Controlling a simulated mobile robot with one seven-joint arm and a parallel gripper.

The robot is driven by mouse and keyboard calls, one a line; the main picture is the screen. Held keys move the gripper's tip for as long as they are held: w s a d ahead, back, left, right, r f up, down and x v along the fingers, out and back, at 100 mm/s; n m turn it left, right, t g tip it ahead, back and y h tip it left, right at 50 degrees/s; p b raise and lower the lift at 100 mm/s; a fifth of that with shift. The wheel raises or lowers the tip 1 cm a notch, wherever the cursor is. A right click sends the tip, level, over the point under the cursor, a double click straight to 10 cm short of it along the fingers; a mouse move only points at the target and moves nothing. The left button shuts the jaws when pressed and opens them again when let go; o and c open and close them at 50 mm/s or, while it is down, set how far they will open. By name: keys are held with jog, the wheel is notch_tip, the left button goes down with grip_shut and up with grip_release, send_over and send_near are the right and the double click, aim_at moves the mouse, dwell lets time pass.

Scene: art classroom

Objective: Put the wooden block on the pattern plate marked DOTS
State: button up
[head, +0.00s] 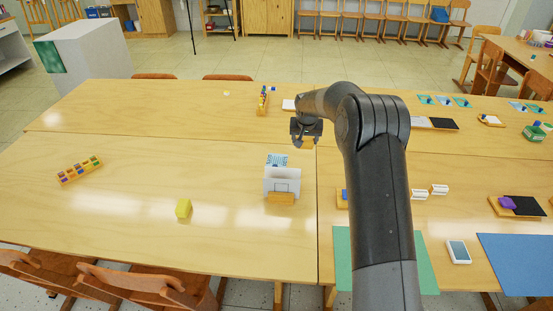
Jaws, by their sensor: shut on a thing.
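My gripper (306,130) hangs above the far part of the left table, with its jaws pointing down. It is shut on a small tan wooden block (307,143), largely hidden by the jaws. No DOTS lettering can be read in this view. A white upright holder (283,184) with a wooden front foot stands below the gripper in the picture, near the table seam. A blue-patterned piece (277,160) shows at its back; I cannot tell whether it is a pattern plate.
A yellow block (183,208) and a wooden tray of coloured pieces (80,170) lie on the left table. Another wooden rack (263,99) stands farther back. A green mat (343,262), phone-like device (458,252) and blue mat (520,258) lie right. The left table is mostly clear.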

jog(key=shift+w+f, duration=0.1)
jog(key=shift+f, duration=0.1)
jog(key=w+a+f, duration=0.1)
jog(key=a+f, duration=0.1)
jog(key=a, duration=0.1)
jog(key=w+a+f, duration=0.1)
jog(key=a+f, duration=0.1)
jog(key=a, duration=0.2)
jog(key=w+a+f, duration=0.1)
jog(key=a+f, duration=0.1)
jog(key=a, duration=0.1)
jog(key=shift+a+f, duration=0.3)
jog(key=shift+a, duration=0.05)
jog(key=shift+f, duration=2)
jog(key=shift+f, duration=0.1)
jog(key=o, duration=1)
